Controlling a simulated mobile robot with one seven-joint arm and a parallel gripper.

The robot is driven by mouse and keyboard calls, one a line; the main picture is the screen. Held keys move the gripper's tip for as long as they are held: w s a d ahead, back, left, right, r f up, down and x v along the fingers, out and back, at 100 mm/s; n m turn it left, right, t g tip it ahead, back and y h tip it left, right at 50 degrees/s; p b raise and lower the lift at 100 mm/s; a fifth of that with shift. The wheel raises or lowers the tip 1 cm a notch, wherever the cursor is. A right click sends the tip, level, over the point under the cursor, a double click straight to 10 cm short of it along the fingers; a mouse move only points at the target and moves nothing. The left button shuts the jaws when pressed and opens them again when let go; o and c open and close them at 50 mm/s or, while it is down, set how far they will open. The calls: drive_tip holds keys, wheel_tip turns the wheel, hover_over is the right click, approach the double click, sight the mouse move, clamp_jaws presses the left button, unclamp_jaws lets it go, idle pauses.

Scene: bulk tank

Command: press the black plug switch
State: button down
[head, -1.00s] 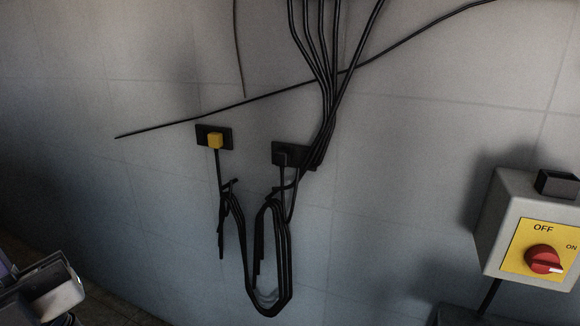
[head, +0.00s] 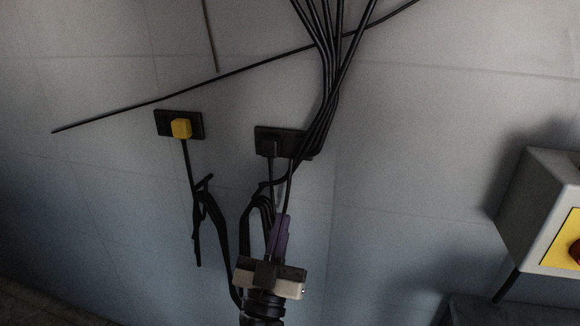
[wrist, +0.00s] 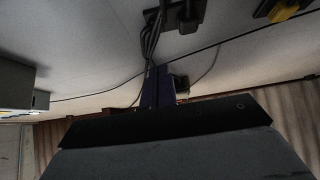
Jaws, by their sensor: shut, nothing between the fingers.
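The black socket (head: 262,133) with a black plug (head: 270,147) is on the wall near the middle of the head view, and cables hang from and across it. A dark fixture with cables, seemingly the same socket, shows at the top of the wrist view (wrist: 190,14). Any switch on it is too dark to make out. My gripper (head: 283,222) is below the socket in the head view, its purple fingers pointing up, shut and empty. The fingers also show in the wrist view (wrist: 158,84). They appear apart from the plug; the depth gap is unclear.
A second black socket with a yellow plug (head: 181,128) is to the left. Looped black cables (head: 253,215) hang around and behind my gripper. A grey switch box (head: 540,205) stands out at the right. The wall between the sockets and box is clear.

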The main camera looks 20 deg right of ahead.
sight(301, 150)
drive_tip(key=shift+d+b, duration=0.1)
drive_tip(key=shift+b, duration=0.3)
drive_tip(key=x, duration=0.4)
drive_tip(key=f+x, duration=0.1)
drive_tip(key=x, duration=0.3)
drive_tip(key=w+x, duration=0.1)
drive_tip(key=x, duration=0.3)
drive_tip(key=shift+w+d+f, duration=0.2)
drive_tip(key=shift+d+f, duration=0.05)
drive_tip(key=shift+d, duration=0.05)
drive_tip(key=shift+w+d+f, duration=0.1)
drive_tip(key=shift+w+d, duration=0.1)
drive_tip(key=shift+w, duration=0.1)
